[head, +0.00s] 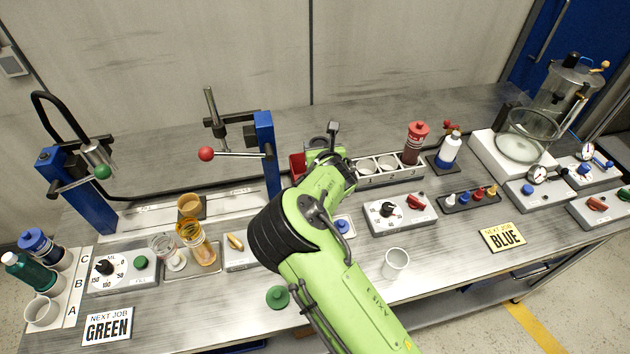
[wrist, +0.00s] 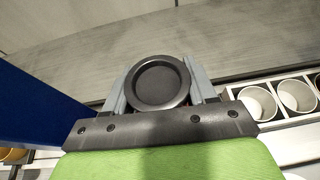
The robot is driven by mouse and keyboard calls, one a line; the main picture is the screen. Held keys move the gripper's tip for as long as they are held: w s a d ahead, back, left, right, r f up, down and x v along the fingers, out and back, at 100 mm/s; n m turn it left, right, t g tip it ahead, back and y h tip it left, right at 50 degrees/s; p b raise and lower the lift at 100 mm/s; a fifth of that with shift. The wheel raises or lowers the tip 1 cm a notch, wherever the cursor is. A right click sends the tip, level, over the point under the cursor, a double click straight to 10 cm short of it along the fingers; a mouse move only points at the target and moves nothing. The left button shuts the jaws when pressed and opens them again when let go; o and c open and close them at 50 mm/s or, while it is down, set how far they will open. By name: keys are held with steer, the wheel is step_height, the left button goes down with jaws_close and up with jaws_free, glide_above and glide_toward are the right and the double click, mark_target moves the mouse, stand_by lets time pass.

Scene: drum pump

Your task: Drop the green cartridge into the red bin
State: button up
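My gripper (wrist: 158,85) has its two grey fingers on either side of a dark, round, dish-ended object (wrist: 158,82) and appears shut on it. No green shows on this object, so I cannot tell whether it is the green cartridge. In the head view my gripper (head: 325,145) is over the back middle of the bench, mostly hidden by my wrist. A sliver of the red bin (head: 297,165) shows just left of my wrist; the rest is hidden. A dark green bottle (head: 26,272) stands at the far left.
A blue press stand (head: 267,150) with a red-knobbed lever rises close left of my gripper. A rack of white cups (head: 378,167) is to the right, also in the wrist view (wrist: 258,102). A red bottle (head: 416,143) stands behind it. A white cup (head: 395,263) is near the front.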

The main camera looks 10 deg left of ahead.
steer(key=o, duration=0.5)
steer(key=p+v, duration=0.1)
steer(key=v, duration=1.5)
steer(key=shift+p, duration=0.35)
steer(key=shift+w+r, duration=0.1)
steer(key=shift+w, duration=0.05)
steer(key=s+d+r+m+g+h, duration=0.1)
steer(key=s+d+r+m+g, duration=0.2)
steer(key=d+m, duration=0.6)
steer(key=s+d+r+m+g+h, duration=0.1)
steer(key=s+d+r+m, duration=0.35)
steer(key=m, duration=0.85)
steer(key=s+d+r+m+g+h, duration=0.1)
steer(key=s+d+m, duration=0.3)
steer(key=s+m, duration=0.5)
steer(key=s+d+r+m+g+h, duration=0.2)
steer(key=s+d+m, duration=0.3)
steer(key=s+m, duration=0.4)
steer(key=shift+s+r+m, duration=0.3)
steer(key=shift+s+r, duration=0.55)
steer(key=shift+s, duration=0.05)
